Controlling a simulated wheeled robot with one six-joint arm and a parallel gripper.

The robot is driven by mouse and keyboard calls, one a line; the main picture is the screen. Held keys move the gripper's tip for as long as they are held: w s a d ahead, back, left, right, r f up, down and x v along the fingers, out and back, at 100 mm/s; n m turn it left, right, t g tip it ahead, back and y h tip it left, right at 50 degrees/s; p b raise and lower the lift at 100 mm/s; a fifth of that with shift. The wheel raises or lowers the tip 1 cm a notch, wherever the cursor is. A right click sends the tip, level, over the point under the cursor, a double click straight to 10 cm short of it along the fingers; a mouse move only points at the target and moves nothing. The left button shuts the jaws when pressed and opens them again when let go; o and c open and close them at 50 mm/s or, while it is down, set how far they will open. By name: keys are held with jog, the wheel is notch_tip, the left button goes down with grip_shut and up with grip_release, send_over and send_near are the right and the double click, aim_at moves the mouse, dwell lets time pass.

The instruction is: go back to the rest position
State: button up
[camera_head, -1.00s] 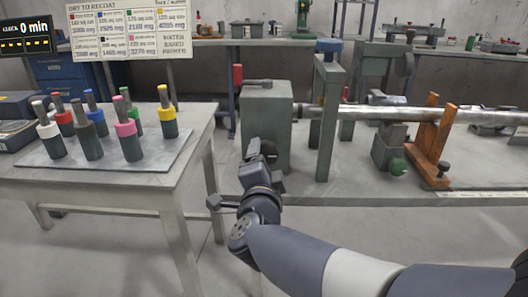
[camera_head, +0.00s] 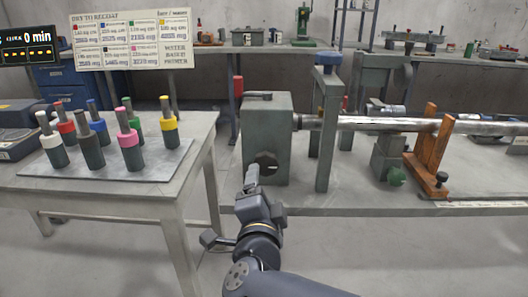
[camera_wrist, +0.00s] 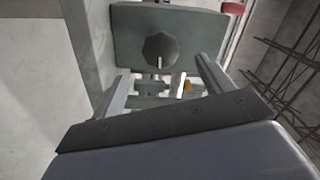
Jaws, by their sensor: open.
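My gripper (camera_head: 251,180) is in front of the grey headstock box (camera_head: 268,135) of the auger positioner, near the dark round knob (camera_head: 266,163) on its front. In the wrist view the two fingers of my gripper (camera_wrist: 162,84) stand wide apart with nothing held between them. The dark octagonal knob (camera_wrist: 160,47) lies beyond the fingertips in that view, and a gap shows between it and them. A long metal shaft (camera_head: 375,123) runs right from the box, through a grey upright frame and an orange-brown wooden stand (camera_head: 432,155).
A table (camera_head: 120,190) at left holds a tray (camera_head: 75,172) with several colour-banded bottles. The positioner's bench (camera_head: 345,203) spans the right. A red-tipped lever (camera_head: 239,86) is at the headstock.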

aim_at(264, 168)
jog(key=w+b, duration=0.2)
jog(key=w, duration=0.8)
jog(key=shift+w+d, duration=0.15)
jog(key=shift+d, duration=0.05)
